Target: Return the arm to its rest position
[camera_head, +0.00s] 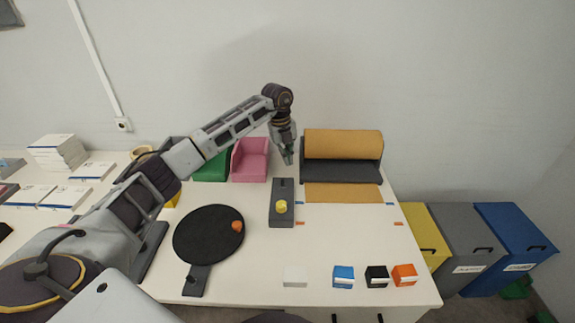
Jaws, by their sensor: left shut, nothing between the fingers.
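My left arm comes in from the left and reaches over the table to its back middle. Its gripper (287,158) points down and is shut and empty. It hangs just above the far end of a dark grey block (283,217) with a yellow piece (281,206) on it. I cannot tell whether the fingertips touch anything. My right gripper is not in view.
A sofa-like grey and tan piece (341,172) stands right of the gripper, a pink seat (250,161) left. A black round paddle (205,238) lies in front. Small boxes (343,276) line the front edge. Bins (512,245) stand right of the table.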

